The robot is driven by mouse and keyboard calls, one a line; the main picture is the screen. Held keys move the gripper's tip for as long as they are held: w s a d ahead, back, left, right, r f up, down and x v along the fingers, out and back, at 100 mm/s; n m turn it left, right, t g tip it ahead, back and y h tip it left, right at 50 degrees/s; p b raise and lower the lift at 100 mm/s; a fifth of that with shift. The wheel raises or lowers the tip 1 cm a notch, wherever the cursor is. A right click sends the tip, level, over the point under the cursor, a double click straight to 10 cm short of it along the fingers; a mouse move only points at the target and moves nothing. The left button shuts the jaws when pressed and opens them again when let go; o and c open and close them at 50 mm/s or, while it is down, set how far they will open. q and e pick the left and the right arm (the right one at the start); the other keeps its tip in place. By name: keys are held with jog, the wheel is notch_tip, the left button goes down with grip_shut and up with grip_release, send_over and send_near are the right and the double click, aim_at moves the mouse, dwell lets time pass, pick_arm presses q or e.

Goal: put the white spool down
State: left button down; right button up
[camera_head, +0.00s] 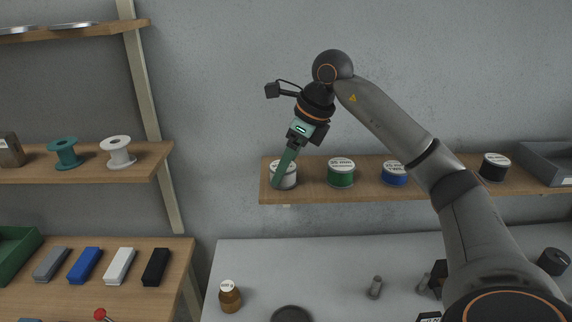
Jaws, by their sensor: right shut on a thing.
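The white spool (291,181), a short drum with a pale label on top, is at the left end of the right wall shelf (312,194). My right gripper (281,175) reaches down onto it from above and is shut on it. The green fingers cover part of its top and left side. Its base looks level with the shelf board, but I cannot tell whether it touches the board. My left gripper is not in view.
On the same shelf stand a green spool (341,174), a blue spool (394,174), a black spool (494,168) and a grey bin (548,165). The left shelf (145,165) holds a teal reel (65,153) and a white flanged reel (118,153).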

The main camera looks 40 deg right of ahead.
jog(key=shift+f, duration=0.2)
jog(key=o, duration=1.4)
jog(key=shift+o, duration=0.2)
jog(key=shift+r, duration=0.3)
jog(key=p+v, duration=0.1)
jog(key=v, duration=1)
jog(key=shift+s+r, duration=0.2)
jog(key=shift+r, duration=0.15)
jog(key=shift+d, duration=0.1)
